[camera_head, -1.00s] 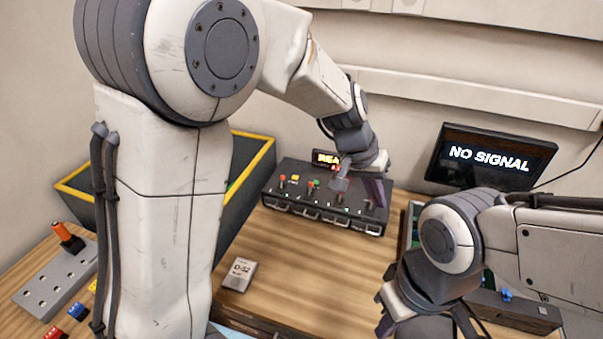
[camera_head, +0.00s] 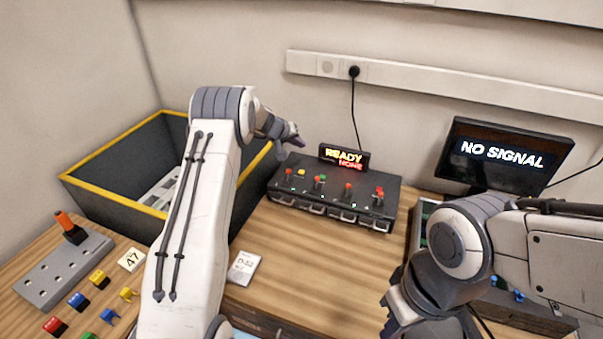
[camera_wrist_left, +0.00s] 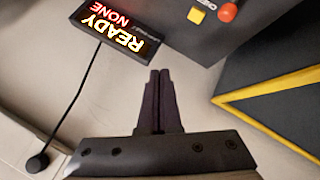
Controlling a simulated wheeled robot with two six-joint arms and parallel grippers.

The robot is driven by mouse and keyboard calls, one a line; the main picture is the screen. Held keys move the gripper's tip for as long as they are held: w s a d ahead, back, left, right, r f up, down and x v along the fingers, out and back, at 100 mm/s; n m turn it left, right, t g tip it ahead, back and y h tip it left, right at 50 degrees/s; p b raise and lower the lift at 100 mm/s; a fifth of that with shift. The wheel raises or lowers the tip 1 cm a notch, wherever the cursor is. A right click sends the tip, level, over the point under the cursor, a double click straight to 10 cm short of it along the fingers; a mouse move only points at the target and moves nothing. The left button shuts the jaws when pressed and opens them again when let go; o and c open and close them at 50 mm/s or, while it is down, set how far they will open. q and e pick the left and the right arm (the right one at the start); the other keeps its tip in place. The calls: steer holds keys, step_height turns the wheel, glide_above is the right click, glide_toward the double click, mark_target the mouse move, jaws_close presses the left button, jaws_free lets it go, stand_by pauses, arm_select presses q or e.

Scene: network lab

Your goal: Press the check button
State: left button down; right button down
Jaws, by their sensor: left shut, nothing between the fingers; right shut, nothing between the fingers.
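The dark test box (camera_head: 335,190) stands at the back of the table, with red-topped levers and a small yellow button (camera_head: 301,172). The yellow button also shows at the top of the left wrist view (camera_wrist_left: 196,15), beside a red knob and partly legible lettering. The box's display (camera_head: 344,157) reads READY NONE. My left gripper (camera_head: 295,140) is shut and empty, above the box's back left corner, apart from the yellow button. Its closed fingers show in the left wrist view (camera_wrist_left: 158,85). My right gripper (camera_head: 388,318) is shut and low at the front right, partly cut off.
A dark bin with a yellow rim (camera_head: 110,160) stands left of the box, partly behind my left arm. A monitor (camera_head: 505,155) reads NO SIGNAL. A white card (camera_head: 243,267) lies on the wood table. A grey rack (camera_head: 62,270) and several coloured plugs are at front left.

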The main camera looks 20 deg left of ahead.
mark_target(302, 172)
arm_select(q)
step_height(302, 172, down, 8)
steer(key=b, duration=0.6)
steer(key=shift+f, duration=0.2)
steer(key=shift+d+f+b, duration=0.1)
steer(key=shift+f+b, duration=0.1)
steer(key=shift+b, duration=0.15)
stand_by(1.6)
steer(key=shift+f+b, duration=0.4)
steer(key=shift+b, duration=0.4)
steer(key=shift+f+b, duration=0.45)
steer(key=shift+b, duration=0.25)
stand_by(0.5)
steer(key=shift+r, duration=0.1)
steer(key=shift+r+p, duration=0.3)
steer(key=shift+r, duration=0.45)
